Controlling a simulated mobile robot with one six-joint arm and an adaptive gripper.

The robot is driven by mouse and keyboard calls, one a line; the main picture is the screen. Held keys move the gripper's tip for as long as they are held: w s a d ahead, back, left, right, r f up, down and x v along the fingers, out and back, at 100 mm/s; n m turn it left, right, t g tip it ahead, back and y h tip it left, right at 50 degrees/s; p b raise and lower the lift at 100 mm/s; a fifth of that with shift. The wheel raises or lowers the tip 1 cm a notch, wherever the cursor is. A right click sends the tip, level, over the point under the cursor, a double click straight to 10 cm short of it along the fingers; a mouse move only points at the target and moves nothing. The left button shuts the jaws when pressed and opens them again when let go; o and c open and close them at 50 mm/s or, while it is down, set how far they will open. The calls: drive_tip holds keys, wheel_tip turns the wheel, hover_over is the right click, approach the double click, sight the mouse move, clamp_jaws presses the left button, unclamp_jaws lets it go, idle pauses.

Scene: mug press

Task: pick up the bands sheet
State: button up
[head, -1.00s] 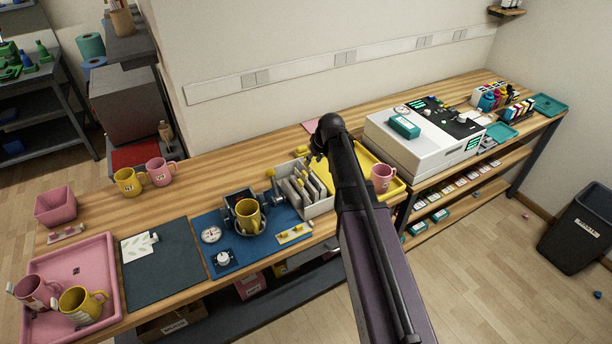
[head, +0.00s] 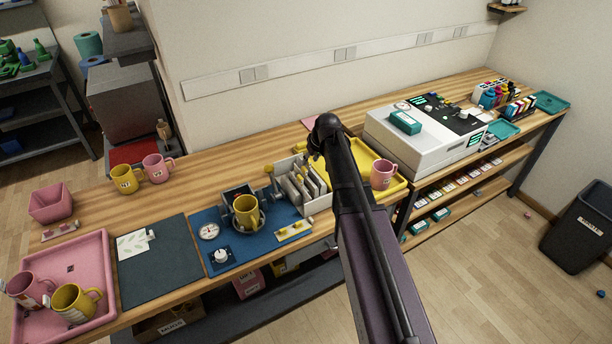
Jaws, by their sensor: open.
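A pale rack (head: 318,204) with several upright sheets or cards stands at the right of the blue mat (head: 270,246). I cannot tell which of them is the bands sheet, as their prints are too small. My gripper (head: 313,152) is above and behind the rack, near the yellow tray's left end. It is small and mostly hidden by my arm; it is open, and I see nothing held in it.
A yellow mug (head: 247,212) sits in the press on the blue mat. A pink mug (head: 382,174) stands in the yellow tray (head: 362,154), right of my arm. A white machine (head: 420,146) stands further right. The wood counter behind the blue mat is mostly clear.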

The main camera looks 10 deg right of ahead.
sight(304, 173)
drive_tip(key=shift+b+x, duration=2.1)
drive_tip(key=shift+x, duration=0.55)
drive_tip(key=shift+b+x, duration=2.4)
drive_tip(key=shift+x, duration=0.2)
clamp_jaws()
drive_tip(key=shift+d, duration=0.1)
